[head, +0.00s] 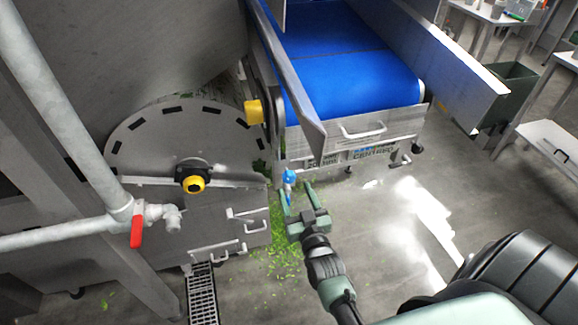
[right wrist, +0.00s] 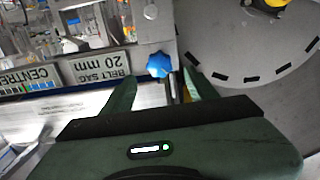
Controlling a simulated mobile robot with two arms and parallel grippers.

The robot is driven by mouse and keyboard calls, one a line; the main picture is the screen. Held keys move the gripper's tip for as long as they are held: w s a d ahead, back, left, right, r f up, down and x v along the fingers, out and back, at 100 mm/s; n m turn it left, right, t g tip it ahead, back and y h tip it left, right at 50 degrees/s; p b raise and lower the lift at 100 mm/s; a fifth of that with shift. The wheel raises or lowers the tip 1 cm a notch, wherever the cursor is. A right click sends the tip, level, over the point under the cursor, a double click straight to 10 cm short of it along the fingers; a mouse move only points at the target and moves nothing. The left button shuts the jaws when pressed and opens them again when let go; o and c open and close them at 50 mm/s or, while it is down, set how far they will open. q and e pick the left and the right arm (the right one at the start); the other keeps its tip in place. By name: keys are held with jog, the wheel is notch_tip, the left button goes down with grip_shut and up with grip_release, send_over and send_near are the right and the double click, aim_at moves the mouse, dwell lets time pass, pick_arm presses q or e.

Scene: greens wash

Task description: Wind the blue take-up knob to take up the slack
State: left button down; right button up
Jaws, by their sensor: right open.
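The blue take-up knob (head: 289,176) is a small lobed knob below the left front corner of the conveyor with the blue belt (head: 345,65). In the right wrist view the knob (right wrist: 159,64) shows just beyond and between the fingertips. My right gripper (head: 296,188) is open and reaches toward the knob from the front; the right wrist view also shows its two green fingers (right wrist: 160,82) apart, with nothing clearly held. I cannot tell whether a finger touches the knob. Labels reading "BELT SAG 20 mm" (right wrist: 102,64) and "CENTRE" are beside it. My left gripper is not in view.
A large grey disc guard (head: 225,145) with a yellow-capped hub (head: 193,184) stands left of the knob. A pipe with a red valve handle (head: 136,232) is nearer left. Green leaf scraps (head: 283,262) lie on the floor. Open floor lies to the right.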

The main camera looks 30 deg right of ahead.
aim_at(291, 179)
jog(key=x, duration=0.7)
jog(key=shift+w+f+p, duration=0.1)
jog(key=shift+w+p, duration=0.1)
jog(key=shift+p, duration=0.1)
grip_shut()
jog(key=shift+m, duration=0.4)
jog(key=m, duration=0.3)
jog(key=shift+d, duration=0.1)
jog(key=shift+m, duration=2)
